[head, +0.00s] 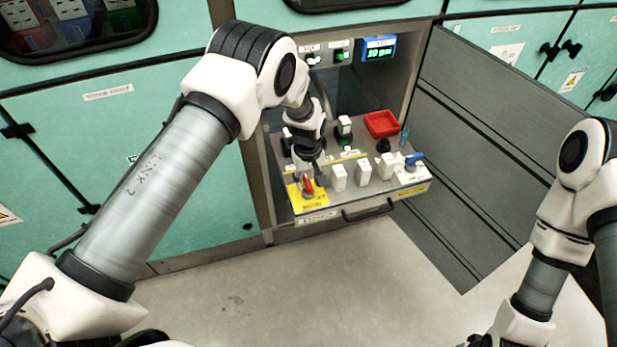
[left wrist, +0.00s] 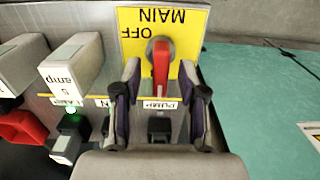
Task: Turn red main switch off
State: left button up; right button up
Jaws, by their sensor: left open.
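The red main switch handle (head: 308,187) sits on a yellow plate (head: 318,203) at the front left corner of the pulled-out panel. In the left wrist view the red handle (left wrist: 161,70) points along the picture's vertical on a round grey base, and its yellow plate (left wrist: 190,46) shows MAIN and OFF upside down. My left gripper (left wrist: 160,88) is open, with one finger on each side of the handle and visible gaps to it. In the head view the left gripper (head: 308,172) reaches down over the switch and partly hides it. My right gripper is outside the views.
White modules (head: 363,172) stand in a row right of the switch. A red tray (head: 381,124), a blue-handled part (head: 413,160) and a display (head: 379,48) are farther right or behind. An open grey door (head: 480,150) borders the right side. The floor in front is clear.

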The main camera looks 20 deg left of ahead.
pick_arm(q)
grip_shut()
jog(key=shift+m, duration=0.3)
jog(key=m, duration=0.3)
jog(key=shift+s+m+b, duration=0.1)
jog(key=shift+m+b, duration=0.2)
jog(key=shift+b, duration=0.05)
jog(key=m, duration=1.3)
jog(key=shift+m, duration=0.4)
